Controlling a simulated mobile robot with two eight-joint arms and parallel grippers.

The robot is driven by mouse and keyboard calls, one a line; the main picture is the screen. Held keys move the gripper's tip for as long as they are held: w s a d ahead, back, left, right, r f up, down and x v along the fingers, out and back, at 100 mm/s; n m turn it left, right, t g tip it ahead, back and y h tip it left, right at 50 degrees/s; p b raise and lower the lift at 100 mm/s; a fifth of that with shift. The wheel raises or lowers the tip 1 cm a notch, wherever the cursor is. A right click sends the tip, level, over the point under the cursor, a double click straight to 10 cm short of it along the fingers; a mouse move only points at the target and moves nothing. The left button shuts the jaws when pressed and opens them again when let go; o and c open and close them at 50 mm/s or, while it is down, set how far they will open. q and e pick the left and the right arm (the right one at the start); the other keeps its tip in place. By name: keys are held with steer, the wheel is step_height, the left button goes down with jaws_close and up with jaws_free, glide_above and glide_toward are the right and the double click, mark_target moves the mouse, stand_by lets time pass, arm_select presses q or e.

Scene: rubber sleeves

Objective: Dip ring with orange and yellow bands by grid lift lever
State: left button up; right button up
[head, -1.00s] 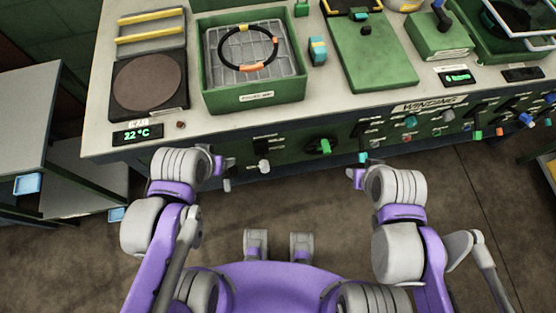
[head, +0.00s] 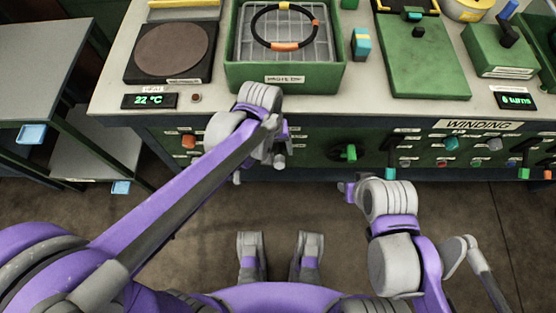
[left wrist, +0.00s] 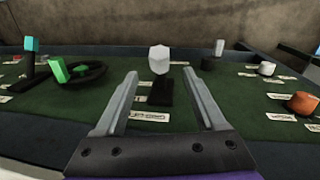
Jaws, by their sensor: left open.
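The ring (head: 285,27), dark with orange and yellow bands, lies on the wire grid (head: 308,52) in the open green tank (head: 285,76). My left gripper (head: 262,158) is at the front panel below the tank, its fingers partly hidden by the arm. In the left wrist view its two fingers (left wrist: 160,90) are open. A lever with a pale knob (left wrist: 159,60) stands ahead, between the fingertips in the picture; no grip on it shows. Its label is unreadable. My right gripper (head: 348,188) hangs before the panel, its jaws unclear.
A green rotary knob (head: 345,152) sits right of my left gripper and an orange knob (head: 188,141) left of it. A round hot plate (head: 172,47) and a 22 °C display (head: 150,100) are left of the tank. A grey shelf unit (head: 45,70) stands at far left.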

mark_target(279, 158)
arm_select(q)
steer(key=f, duration=0.2)
steer(key=f+b, duration=0.1)
steer(key=f, duration=0.2)
steer(key=d+f, duration=0.1)
steer(key=f, duration=0.1)
steer(key=shift+f+b, duration=0.2)
steer(key=shift+b, duration=0.15)
jaws_close()
stand_by(1.0)
